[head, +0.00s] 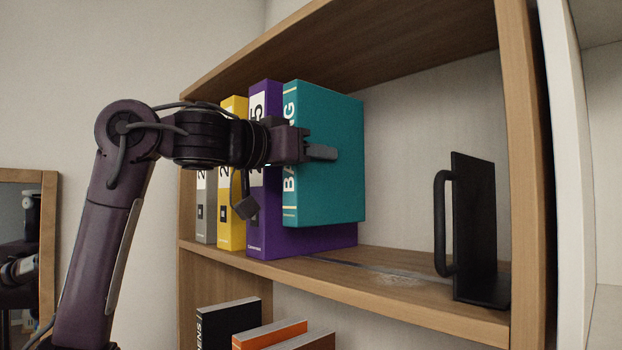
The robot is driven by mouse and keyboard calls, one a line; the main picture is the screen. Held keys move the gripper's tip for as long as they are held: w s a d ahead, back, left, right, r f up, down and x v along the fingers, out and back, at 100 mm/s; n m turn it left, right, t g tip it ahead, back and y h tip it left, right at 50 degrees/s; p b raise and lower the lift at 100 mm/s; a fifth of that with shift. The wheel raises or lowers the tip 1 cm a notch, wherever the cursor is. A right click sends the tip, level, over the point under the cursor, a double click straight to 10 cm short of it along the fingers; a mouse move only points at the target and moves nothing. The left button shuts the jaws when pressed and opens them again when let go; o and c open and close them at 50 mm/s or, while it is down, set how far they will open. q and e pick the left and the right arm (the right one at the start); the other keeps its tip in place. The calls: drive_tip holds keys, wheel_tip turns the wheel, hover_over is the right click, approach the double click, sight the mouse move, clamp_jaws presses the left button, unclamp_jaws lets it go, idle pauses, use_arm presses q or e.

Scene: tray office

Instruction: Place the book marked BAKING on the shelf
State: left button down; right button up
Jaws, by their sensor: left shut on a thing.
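The teal book marked BAKING (338,165) is upright in the head view, in front of the right side of a purple binder. Its bottom edge is above the shelf board (400,289). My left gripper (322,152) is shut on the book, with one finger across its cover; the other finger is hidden. The gripper covers part of the title on the spine. My right gripper is not in view.
Purple (268,225), yellow (231,215) and grey (206,215) binders stand at the left of the shelf. A black bookend (473,228) with a handle stands at the right. The board between is bare. Books (228,322) show on a lower level.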

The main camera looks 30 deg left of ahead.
sight(312, 191)
use_arm(q)
drive_tip(key=shift+w+f, duration=0.15)
drive_tip(key=shift+f, duration=0.7)
drive_tip(key=shift+d+f+p, duration=0.15)
drive_tip(key=shift+f+p, duration=0.15)
drive_tip(key=shift+f, duration=1.25)
drive_tip(key=shift+f+p, duration=0.1)
drive_tip(key=shift+p, duration=0.25)
drive_tip(key=shift+a+f, duration=0.2)
drive_tip(key=shift+a, duration=0.1)
drive_tip(key=shift+d+f, duration=0.1)
drive_tip(key=shift+f, duration=0.15)
drive_tip(key=c, duration=1)
unclamp_jaws()
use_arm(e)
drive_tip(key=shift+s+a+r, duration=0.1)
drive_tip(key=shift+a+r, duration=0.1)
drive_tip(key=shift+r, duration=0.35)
